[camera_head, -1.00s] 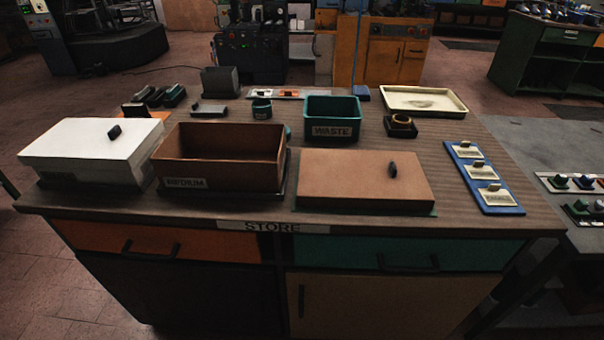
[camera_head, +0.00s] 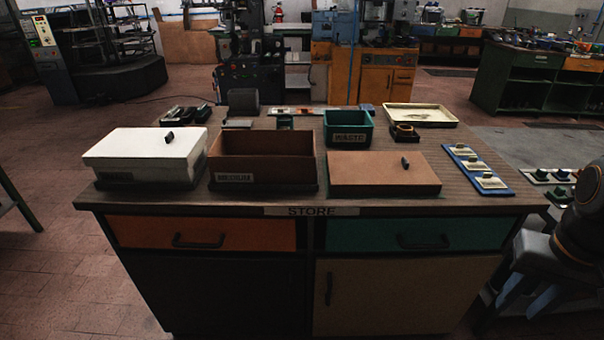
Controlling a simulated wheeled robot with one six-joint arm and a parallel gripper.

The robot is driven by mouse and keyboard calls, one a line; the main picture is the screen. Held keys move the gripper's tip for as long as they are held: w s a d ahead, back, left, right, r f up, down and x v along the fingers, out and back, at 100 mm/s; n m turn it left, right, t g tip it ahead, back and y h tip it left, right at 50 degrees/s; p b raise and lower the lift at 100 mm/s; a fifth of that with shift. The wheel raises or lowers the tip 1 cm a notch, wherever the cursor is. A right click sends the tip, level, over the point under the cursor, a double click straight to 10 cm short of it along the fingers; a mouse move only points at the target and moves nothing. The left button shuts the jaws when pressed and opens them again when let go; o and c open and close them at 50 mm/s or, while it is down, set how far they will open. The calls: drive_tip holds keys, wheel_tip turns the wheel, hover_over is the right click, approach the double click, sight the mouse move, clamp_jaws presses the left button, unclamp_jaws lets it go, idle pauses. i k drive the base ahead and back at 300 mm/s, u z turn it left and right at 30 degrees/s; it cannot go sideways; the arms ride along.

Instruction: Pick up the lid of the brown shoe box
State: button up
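The brown lid (camera_head: 375,173) lies flat on the right front of the store bench, on a dark base. It has a small dark upright knob (camera_head: 404,163) right of its middle. The open brown shoe box (camera_head: 262,172), labelled MEDIUM, stands just left of it with no lid on. A dark part of my arm shows at the right edge, but my gripper is not in view.
A white lidded box (camera_head: 146,158) stands left of the brown box. A green WASTE bin (camera_head: 348,128) is behind the lid, and a blue strip with cards (camera_head: 478,169) is to its right. A cream tray (camera_head: 420,116) stands behind. Floor in front is clear.

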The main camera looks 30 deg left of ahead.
sight(349, 172)
drive_tip(key=u, duration=1.3)
drive_tip(key=i, duration=1)
